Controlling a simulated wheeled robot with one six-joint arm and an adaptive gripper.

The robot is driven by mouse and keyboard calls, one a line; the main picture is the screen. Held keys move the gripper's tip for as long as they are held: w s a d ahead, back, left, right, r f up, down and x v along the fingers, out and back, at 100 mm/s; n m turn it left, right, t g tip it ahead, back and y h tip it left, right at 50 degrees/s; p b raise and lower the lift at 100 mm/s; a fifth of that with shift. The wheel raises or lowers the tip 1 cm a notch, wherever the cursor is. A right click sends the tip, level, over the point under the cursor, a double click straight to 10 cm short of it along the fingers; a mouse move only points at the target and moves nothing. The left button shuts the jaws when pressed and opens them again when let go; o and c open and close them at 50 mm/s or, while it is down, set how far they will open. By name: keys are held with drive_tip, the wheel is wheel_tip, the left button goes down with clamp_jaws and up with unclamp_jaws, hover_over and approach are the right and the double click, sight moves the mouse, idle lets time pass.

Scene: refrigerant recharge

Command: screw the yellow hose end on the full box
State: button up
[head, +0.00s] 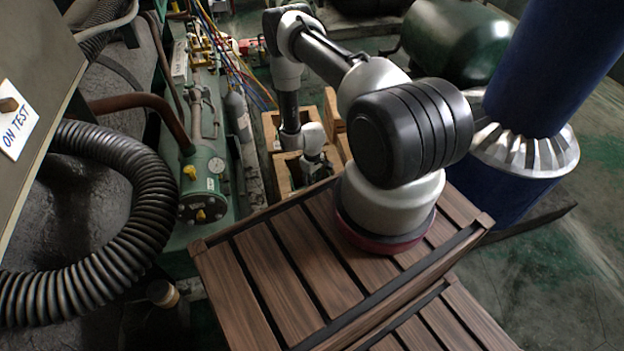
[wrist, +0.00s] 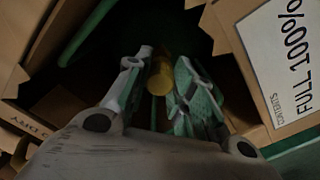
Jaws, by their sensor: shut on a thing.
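In the wrist view my gripper (wrist: 162,85) has its two fingers closed around a yellow cylindrical piece (wrist: 160,74), which looks like the yellow hose end. The full box (wrist: 245,75), brown cardboard with a white label (wrist: 288,55) reading "FULL 100%", stands at the right of the fingers. The space behind the yellow piece is dark, and I cannot tell whether it touches a fitting there. In the head view my gripper (head: 314,168) is small and low among the brown boxes (head: 274,125); the yellow piece cannot be made out there.
Another brown box (wrist: 50,105) stands at the left in the wrist view, close to the fingers. In the head view a green machine (head: 205,185) with a gauge and coloured hoses (head: 240,55) is left of the boxes. A ribbed black hose (head: 150,200) curves at the far left.

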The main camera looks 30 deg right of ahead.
drive_tip(key=shift+f, duration=0.8)
drive_tip(key=m, duration=0.3)
drive_tip(key=shift+m, duration=0.3)
drive_tip(key=m, duration=0.3)
drive_tip(key=shift+m, duration=0.3)
drive_tip(key=m, duration=0.3)
drive_tip(key=shift+s+f+m, duration=0.1)
drive_tip(key=shift+m, duration=0.2)
